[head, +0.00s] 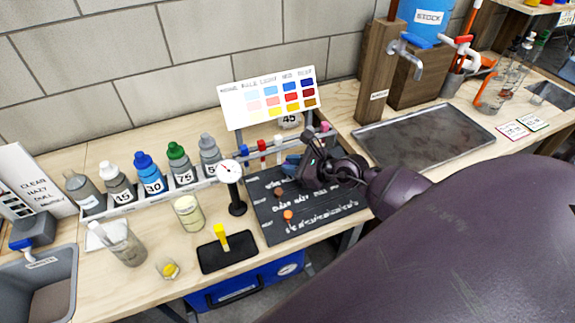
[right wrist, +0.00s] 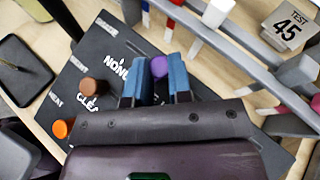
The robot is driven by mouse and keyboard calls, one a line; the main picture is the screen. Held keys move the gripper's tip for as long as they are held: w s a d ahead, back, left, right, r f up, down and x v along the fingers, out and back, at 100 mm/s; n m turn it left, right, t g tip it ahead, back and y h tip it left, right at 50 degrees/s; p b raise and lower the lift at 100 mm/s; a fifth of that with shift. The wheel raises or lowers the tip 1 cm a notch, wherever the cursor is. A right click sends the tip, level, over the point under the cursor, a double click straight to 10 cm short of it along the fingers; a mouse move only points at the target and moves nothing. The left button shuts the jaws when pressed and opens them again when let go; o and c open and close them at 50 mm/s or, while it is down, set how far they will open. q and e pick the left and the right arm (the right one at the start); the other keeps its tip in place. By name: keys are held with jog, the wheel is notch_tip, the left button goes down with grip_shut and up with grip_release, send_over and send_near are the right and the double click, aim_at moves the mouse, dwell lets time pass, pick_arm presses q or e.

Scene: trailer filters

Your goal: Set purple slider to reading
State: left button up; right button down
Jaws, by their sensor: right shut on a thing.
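The black slider board (head: 262,218) lies on the bench with white lettering along its rows. The purple slider knob (right wrist: 159,68) sits at the board's upper row, just past the word read as "NONE" in the right wrist view. My right gripper (head: 292,163) is over the board's far part, its blue fingers (right wrist: 157,82) shut on either side of the purple knob. A brown knob (head: 279,191) and an orange knob (head: 288,214) sit on the nearer rows. In the head view the purple knob is hidden by my gripper. My left gripper is not in view.
A rack with colored-capped tubes (head: 262,146) stands behind the board, near a "45" test block (right wrist: 287,22). A color chart (head: 270,97), numbered bottles (head: 151,175) and a black tray (head: 215,258) are nearby.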

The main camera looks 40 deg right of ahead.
jog(key=shift+a, duration=0.1)
jog(key=c, duration=1.4)
grip_release()
jog(key=shift+o, duration=0.5)
jog(key=v, duration=0.9)
jog(key=shift+s, duration=0.1)
jog(key=shift+v, duration=0.75)
jog(key=shift+s, duration=0.1)
